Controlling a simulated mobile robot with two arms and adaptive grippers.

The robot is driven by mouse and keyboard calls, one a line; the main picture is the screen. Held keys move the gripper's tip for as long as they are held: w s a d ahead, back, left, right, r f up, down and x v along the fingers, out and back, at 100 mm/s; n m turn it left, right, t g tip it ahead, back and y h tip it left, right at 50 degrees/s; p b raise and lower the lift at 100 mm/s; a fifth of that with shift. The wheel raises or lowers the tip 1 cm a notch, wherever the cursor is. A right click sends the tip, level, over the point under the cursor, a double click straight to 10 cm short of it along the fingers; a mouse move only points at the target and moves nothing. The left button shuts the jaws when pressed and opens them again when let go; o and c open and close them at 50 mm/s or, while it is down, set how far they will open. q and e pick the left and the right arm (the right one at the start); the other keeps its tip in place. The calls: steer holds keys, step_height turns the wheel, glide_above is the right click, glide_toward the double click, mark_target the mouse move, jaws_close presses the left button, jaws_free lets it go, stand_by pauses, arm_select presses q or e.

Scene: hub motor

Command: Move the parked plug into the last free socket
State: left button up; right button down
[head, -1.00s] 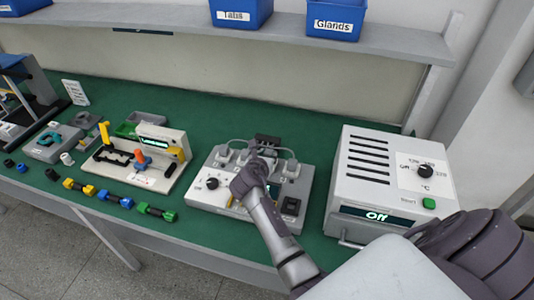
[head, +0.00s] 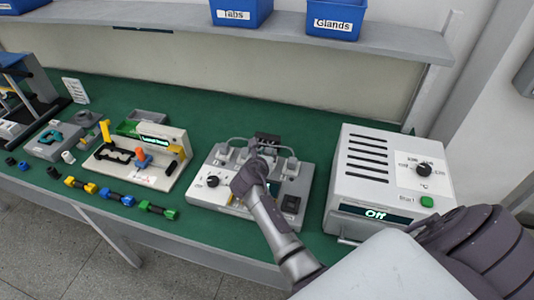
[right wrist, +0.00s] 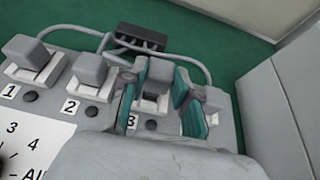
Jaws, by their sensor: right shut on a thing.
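The grey test unit (head: 213,198) has a row of sockets along its back. In the right wrist view, one grey plug (right wrist: 30,52) sits at socket 1 and another (right wrist: 90,68) at socket 2. My right gripper (right wrist: 158,98) has its teal fingers on either side of a grey plug (right wrist: 158,73), above the white socket marked 3, and is shut on it. I cannot tell whether this plug is fully seated. Another plug (head: 291,165) shows right of my right gripper (head: 264,157) in the head view. A black block (right wrist: 141,38) stands behind the row. My left gripper is out of view.
Grey cables (right wrist: 80,32) loop behind the plugs. A large oven-like box (head: 385,180) reading "Off" stands close on the right. A fixture (head: 165,165) with coloured parts stands on the left.

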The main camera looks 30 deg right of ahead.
steer(key=shift+f+b, duration=0.45)
steer(key=shift+f, duration=0.6)
stand_by(0.4)
steer(key=c, duration=0.8)
jaws_free()
steer(key=v, duration=1.2)
